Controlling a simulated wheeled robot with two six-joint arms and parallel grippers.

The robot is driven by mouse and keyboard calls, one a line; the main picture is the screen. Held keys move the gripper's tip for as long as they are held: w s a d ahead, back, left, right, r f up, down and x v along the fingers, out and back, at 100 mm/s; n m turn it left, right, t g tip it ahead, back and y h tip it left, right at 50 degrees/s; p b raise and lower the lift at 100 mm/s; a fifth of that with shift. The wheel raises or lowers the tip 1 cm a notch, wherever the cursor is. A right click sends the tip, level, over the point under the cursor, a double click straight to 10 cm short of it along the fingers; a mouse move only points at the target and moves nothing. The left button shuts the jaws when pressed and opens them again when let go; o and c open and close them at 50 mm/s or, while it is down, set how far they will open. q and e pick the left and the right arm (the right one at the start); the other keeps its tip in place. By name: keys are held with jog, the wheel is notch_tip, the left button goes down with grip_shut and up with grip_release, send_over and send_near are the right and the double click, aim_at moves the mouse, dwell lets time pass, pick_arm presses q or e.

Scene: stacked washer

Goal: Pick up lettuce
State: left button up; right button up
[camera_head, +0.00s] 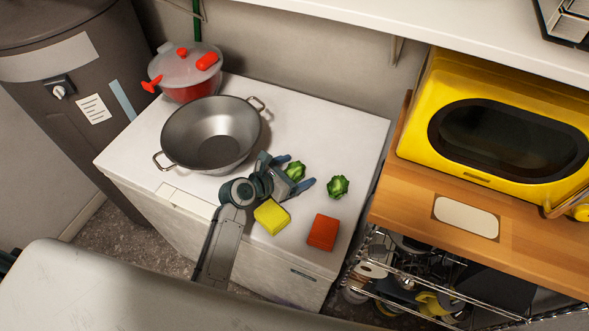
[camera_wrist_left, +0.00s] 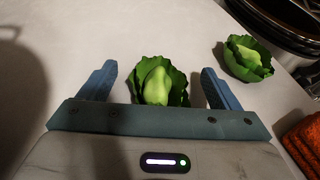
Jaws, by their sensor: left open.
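Two small green lettuces lie on the white top of the chest. The nearer lettuce (camera_head: 294,171) sits between the fingers of my left gripper (camera_head: 295,171). The wrist view shows this lettuce (camera_wrist_left: 157,84) centred between the two blue fingers (camera_wrist_left: 159,84), with a gap on each side. My left gripper is open and holds nothing. The other lettuce (camera_head: 338,186) lies apart, just beyond the fingertips; in the wrist view it is at the upper right (camera_wrist_left: 246,58). My right gripper is not seen.
A steel wok (camera_head: 212,135) and a red pot (camera_head: 187,75) stand on the white chest (camera_head: 150,135). A yellow sponge (camera_head: 271,216) and a red block (camera_head: 322,232) lie near its front. A yellow microwave (camera_head: 490,120) stands on the wooden-topped cart (camera_head: 400,207) at right.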

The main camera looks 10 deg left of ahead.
aim_at(296, 168)
pick_arm(q)
jog(key=shift+w+d+f, duration=0.2)
jog(key=shift+w+d, duration=0.05)
jog(key=shift+w, duration=0.1)
jog(key=shift+s+a, duration=0.1)
jog(key=c, duration=1)
jog(key=shift+c, duration=0.2)
notch_tip(296, 168, up, 18)
jog(key=shift+f+b, duration=0.1)
jog(key=shift+b, duration=0.75)
